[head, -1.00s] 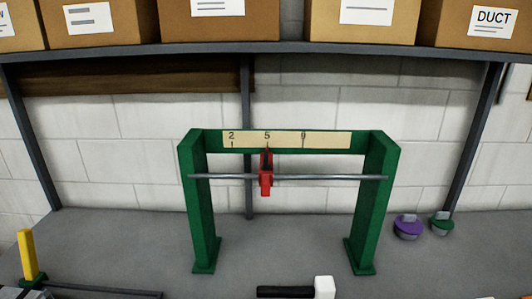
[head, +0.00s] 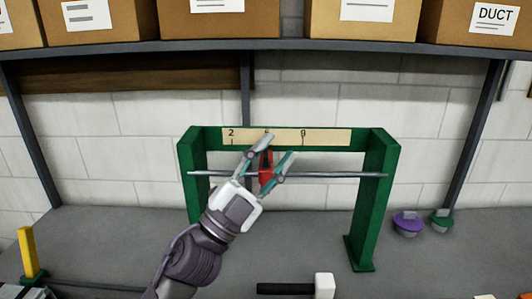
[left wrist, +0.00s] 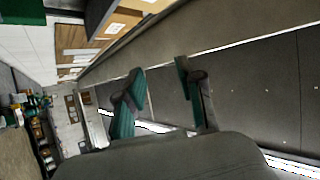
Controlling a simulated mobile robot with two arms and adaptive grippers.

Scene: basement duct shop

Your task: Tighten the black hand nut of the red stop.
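The red stop (head: 265,175) sits on a thin grey rod (head: 330,174) between two posts of a green frame (head: 371,205), below the pale scale (head: 328,137). My left gripper (head: 280,147) is in front of the stop, its two fingers spread apart, one to each side of it in the picture. Whether it touches the stop cannot be told. A dark part that may be the black hand nut shows between the fingers, partly covered. In the left wrist view the fingers (left wrist: 160,68) are apart with nothing between them; the stop does not show there. My right gripper is out of view.
A purple knob (head: 407,224) and a green knob (head: 442,221) are on the bench at right. A black-and-white tool (head: 324,287) lies in front; a yellow post (head: 28,252) stands at left. A shelf (head: 300,47) with boxes runs above the frame.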

